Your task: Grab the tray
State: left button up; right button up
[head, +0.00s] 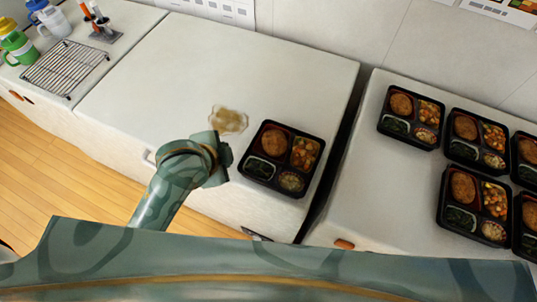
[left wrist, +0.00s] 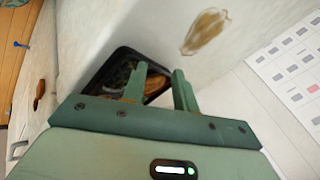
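A black bento tray (head: 268,186) with a brown patty, mixed vegetables, dark greens and a small side sits alone on the left white counter, near its front right edge. My left gripper (head: 226,160) is just left of the tray, low by its left side. In the left wrist view the two green fingers (left wrist: 162,84) stand apart, with part of the tray (left wrist: 122,52) showing behind and between them. I cannot tell whether they touch its rim. My right gripper is not in view.
A brown stain (head: 229,119) lies behind the gripper. Several similar trays (head: 410,117) stand on the right counter (head: 350,205), across a dark gap. A wire rack (head: 65,67) and bottles (head: 17,42) are at the far left. The left counter's middle is clear.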

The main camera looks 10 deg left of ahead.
pick_arm(q)
jog(key=w+d+r+m+g+h, duration=0.2)
jog(key=d+r+m, duration=0.1)
jog(key=d+m, duration=0.3)
jog(key=w+d+r+m+g+h, duration=0.1)
jog(key=w+d+r+m, duration=0.1)
jog(key=d+m, duration=0.45)
jog(key=w+a+r+m+g+y, duration=0.45)
jog(key=a+r+m, duration=0.2)
jog(key=m, duration=0.55)
jog(key=shift+m+t, duration=0.25)
jog(key=shift+t, duration=0.1)
jog(key=f+b, duration=0.1)
jog(key=f, duration=0.3)
jog(key=f+b, duration=0.1)
jog(key=f, duration=0.6)
jog(key=shift+s+a+f+b, duration=0.35)
jog(key=shift+f+b, duration=0.05)
notch_tip(320, 180, down, 5)
jog(key=shift+w+a+f+b, duration=0.1)
jog(key=shift+b, duration=0.9)
jog(key=shift+r, duration=0.2)
jog(key=shift+c, duration=0.3)
grip_shut()
